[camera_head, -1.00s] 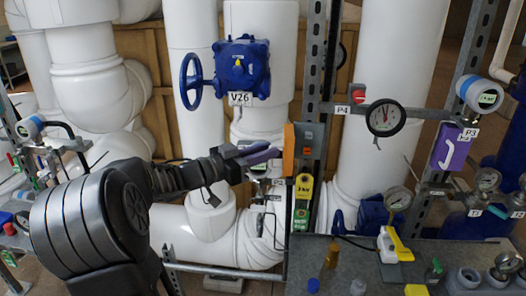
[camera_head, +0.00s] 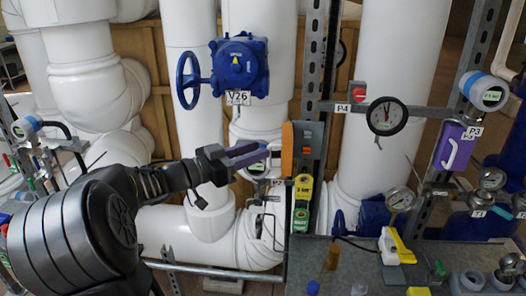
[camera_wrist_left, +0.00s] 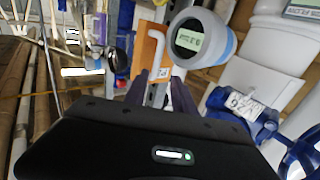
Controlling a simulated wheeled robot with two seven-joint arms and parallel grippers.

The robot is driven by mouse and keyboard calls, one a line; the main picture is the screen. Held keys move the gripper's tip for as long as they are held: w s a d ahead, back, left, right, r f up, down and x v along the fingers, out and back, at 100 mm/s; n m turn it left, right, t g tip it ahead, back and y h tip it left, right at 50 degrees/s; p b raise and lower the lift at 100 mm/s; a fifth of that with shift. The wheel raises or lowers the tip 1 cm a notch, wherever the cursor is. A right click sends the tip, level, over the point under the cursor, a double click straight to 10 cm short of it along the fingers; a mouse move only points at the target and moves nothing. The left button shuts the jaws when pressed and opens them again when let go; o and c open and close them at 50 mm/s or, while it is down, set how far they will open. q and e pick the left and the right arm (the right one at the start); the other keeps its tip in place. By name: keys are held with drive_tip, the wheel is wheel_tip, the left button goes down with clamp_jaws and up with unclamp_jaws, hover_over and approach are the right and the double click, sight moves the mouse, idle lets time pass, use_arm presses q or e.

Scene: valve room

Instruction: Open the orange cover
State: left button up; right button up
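The orange cover (camera_head: 287,150) shows as a narrow upright strip at the left edge of a grey box (camera_head: 309,150) on the metal post. In the left wrist view the orange cover (camera_wrist_left: 143,45) shows more of its face, with a white bent handle (camera_wrist_left: 157,48) on it. My left gripper (camera_head: 264,156) is just left of the cover in the head view. In the wrist view its two purple fingers (camera_wrist_left: 161,88) are apart, with the handle ahead of the gap. I see no grasp. I cannot tell the cover's exact opening angle. My right gripper is out of view.
A round display gauge (camera_wrist_left: 202,38) is close beside the fingers in the wrist view. A blue valve with a handwheel (camera_head: 188,79) is above left. Yellow and green tags (camera_head: 303,195) hang below the box. A grey bench (camera_head: 345,262) with small items is lower right.

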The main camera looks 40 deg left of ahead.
use_arm(q)
drive_tip(key=s, duration=0.3)
drive_tip(key=s+b, duration=0.1)
drive_tip(key=s, duration=0.1)
drive_tip(key=shift+s+a+r, duration=0.1)
drive_tip(key=shift+a+r, duration=0.05)
drive_tip(key=shift+a, duration=0.1)
